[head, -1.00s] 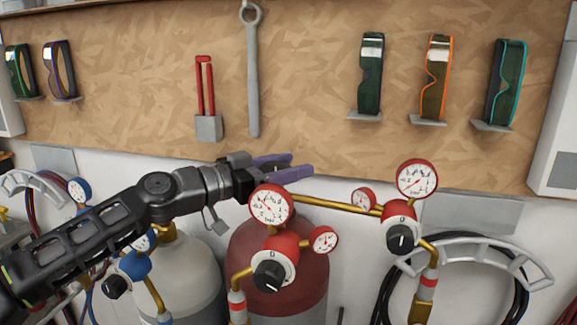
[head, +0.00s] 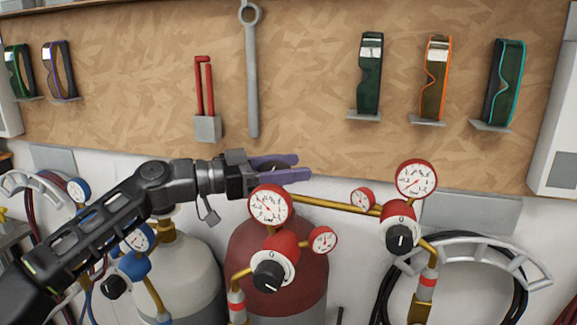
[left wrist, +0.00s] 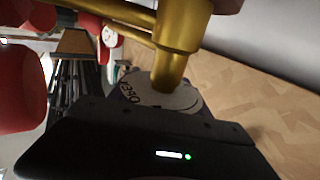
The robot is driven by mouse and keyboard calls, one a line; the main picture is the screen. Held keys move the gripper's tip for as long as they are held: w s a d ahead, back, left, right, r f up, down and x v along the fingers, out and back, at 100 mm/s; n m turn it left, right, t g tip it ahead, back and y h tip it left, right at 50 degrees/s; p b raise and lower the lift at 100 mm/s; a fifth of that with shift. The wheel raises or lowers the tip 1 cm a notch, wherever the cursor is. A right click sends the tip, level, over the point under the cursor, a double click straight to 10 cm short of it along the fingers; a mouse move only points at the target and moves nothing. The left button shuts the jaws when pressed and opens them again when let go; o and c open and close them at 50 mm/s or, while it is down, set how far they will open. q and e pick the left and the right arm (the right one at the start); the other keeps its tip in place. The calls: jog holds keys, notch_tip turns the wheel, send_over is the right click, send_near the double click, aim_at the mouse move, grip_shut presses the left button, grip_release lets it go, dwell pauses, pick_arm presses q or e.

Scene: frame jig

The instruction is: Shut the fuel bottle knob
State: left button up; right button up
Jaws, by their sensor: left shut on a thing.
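The fuel bottle (head: 300,275) is the dark red cylinder behind the red regulator, at the lower middle of the head view. Its knob (head: 272,168) is a small dark shape at the top, mostly hidden by my fingers. My left gripper (head: 285,168), with purple fingers, comes in from the left and is shut on the knob, one finger on each side. In the left wrist view, a grey knob disc (left wrist: 180,101) with lettering like "OPEN" sits around a brass stem (left wrist: 178,60). My right gripper is not in view.
Red-rimmed gauges (head: 270,205) and a regulator with a black dial (head: 268,276) stand just in front of the bottle. A brass pipe (head: 330,204) runs right to a second regulator (head: 400,237). A grey bottle (head: 185,270) stands left.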

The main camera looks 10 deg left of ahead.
pick_arm(q)
jog(key=m+g, duration=0.1)
jog(key=g+h+p, duration=0.1)
jog(key=shift+s+d+r+m+g, duration=0.1)
jog(key=shift+s+r+m+g, duration=0.05)
jog(key=shift+r+m+g, duration=0.2)
jog(key=m+g+p, duration=0.2)
jog(key=g+p, duration=0.1)
jog(key=s+m+g+h+p, duration=0.1)
jog(key=m+g+p, duration=0.1)
jog(key=g+p, duration=0.1)
jog(key=shift+d+p, duration=0.1)
jog(key=shift+p, duration=0.5)
jog(key=shift+s+f+m+g+p, duration=0.1)
jog(key=shift+f+m+g+p, duration=0.2)
jog(key=shift+g+p, duration=0.25)
jog(key=o, duration=1.4)
